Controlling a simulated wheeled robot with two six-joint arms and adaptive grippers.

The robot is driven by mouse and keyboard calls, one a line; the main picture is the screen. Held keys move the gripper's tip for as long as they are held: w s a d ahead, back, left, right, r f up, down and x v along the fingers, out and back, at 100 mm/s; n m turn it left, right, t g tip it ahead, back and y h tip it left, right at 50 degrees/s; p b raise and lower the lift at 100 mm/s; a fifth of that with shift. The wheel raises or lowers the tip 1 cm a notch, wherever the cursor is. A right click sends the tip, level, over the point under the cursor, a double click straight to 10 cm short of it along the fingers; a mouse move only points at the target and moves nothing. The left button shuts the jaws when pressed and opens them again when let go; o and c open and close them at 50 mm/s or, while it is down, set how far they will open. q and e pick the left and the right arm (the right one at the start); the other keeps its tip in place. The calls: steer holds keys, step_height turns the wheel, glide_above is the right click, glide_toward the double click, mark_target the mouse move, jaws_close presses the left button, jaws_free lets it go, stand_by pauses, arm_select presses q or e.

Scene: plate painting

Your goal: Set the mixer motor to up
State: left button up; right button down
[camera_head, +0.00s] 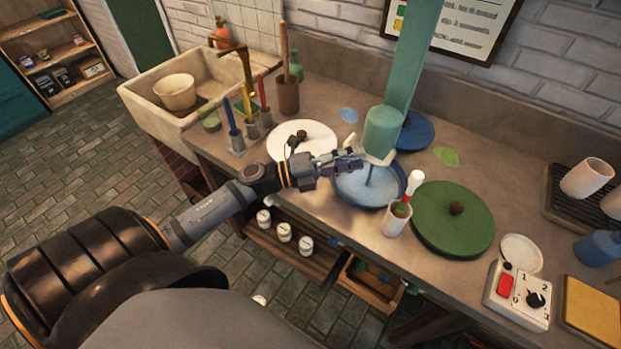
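The mixer motor (382,131) is a teal cylinder on a tall teal column (412,55). A thin stirring rod (368,176) reaches from under it into a blue bowl (352,196) on the counter. A pale handle-like bar (381,159) shows at the motor's lower edge. My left gripper (358,160) is just left of the motor's underside, above the bowl, with its fingertips close to the pale bar. I cannot tell whether they touch it, or whether the fingers are open or shut. My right gripper is not in view.
A white disc (302,138) lies left of the bowl and a green lid (453,222) right of it. A white cup with a brush (397,220) stands close in front. A control box (518,297) with a red switch and a dial sits at the front right.

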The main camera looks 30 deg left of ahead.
arm_select(q)
steer(key=r+p+v, duration=0.1)
steer(key=p+v, duration=0.4)
steer(key=v, duration=0.2)
steer(key=w+a+f+n+y, duration=0.1)
steer(key=f+n+y, duration=0.1)
steer(key=n+y, duration=0.2)
steer(key=w+a+f+n+y, duration=0.1)
steer(key=f+n+y, duration=0.2)
steer(key=n, duration=0.3)
steer(key=w+a+f+n+t+y+b, duration=0.1)
steer(key=a+f+n+y, duration=0.1)
steer(key=n+y, duration=0.3)
steer(key=shift+w+f+n, duration=0.2)
steer(key=shift+f+n, duration=0.15)
steer(key=shift+n, duration=0.05)
steer(key=shift+s+a+f+n+g+y, duration=0.3)
steer(key=shift+f+n+y, duration=0.2)
steer(key=shift+n+y, duration=0.15)
